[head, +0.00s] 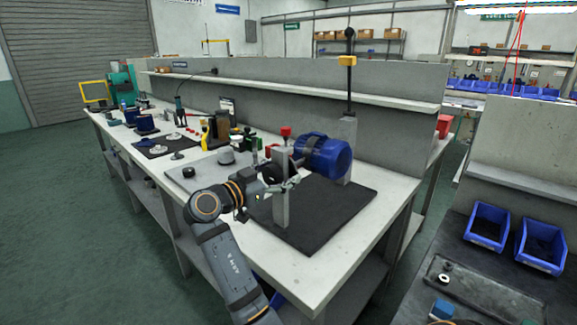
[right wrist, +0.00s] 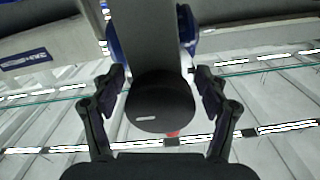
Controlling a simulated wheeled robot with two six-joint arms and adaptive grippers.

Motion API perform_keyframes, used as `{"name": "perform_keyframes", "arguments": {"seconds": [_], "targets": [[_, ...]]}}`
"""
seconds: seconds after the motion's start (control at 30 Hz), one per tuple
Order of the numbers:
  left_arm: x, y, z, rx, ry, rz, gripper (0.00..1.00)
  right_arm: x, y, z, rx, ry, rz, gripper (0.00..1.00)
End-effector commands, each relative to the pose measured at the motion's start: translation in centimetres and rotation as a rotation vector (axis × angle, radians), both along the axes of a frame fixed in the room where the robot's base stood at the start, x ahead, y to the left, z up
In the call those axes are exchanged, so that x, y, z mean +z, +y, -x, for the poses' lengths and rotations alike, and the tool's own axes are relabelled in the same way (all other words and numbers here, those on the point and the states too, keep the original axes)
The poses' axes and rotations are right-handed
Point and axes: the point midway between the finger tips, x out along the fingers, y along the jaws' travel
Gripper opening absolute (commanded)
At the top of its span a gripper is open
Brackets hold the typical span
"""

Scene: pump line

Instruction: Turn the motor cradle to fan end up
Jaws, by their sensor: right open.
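The blue motor (head: 325,155) lies on its side in the cradle, between a near grey post (head: 282,200) and a far grey post (head: 348,140). A red knob (head: 286,131) tops the near post. My right gripper (head: 288,187) is at the near post's outer side. In the right wrist view, its open fingers (right wrist: 158,85) stand either side of a dark round knob (right wrist: 162,103) in front of the post. I cannot tell whether they touch it. The motor (right wrist: 187,28) shows partly behind the post. My left gripper is out of view.
The cradle stands on a black mat (head: 325,220) at the bench's near end. A tall rod with a yellow block (head: 347,61) rises behind. Tools and small parts crowd the bench to the left. Blue bins (head: 488,226) stand on another bench at right.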

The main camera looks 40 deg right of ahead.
Motion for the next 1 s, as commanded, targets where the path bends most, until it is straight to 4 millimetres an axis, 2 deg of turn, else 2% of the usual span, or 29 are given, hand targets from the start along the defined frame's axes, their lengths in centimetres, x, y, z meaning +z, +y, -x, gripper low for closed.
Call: {"name": "perform_keyframes", "arguments": {"seconds": [0.27,0.8,1.0], "targets": [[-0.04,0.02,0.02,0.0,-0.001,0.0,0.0,-0.04,0.03,0.0,0.0,0.0,0.0,0.73],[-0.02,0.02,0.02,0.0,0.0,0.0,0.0,-0.03,0.02,0.0,0.0,0.0,0.0,0.0],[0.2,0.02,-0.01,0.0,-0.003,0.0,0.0,0.07,0.02,0.01,0.0,0.055,0.004,0.0]]}}
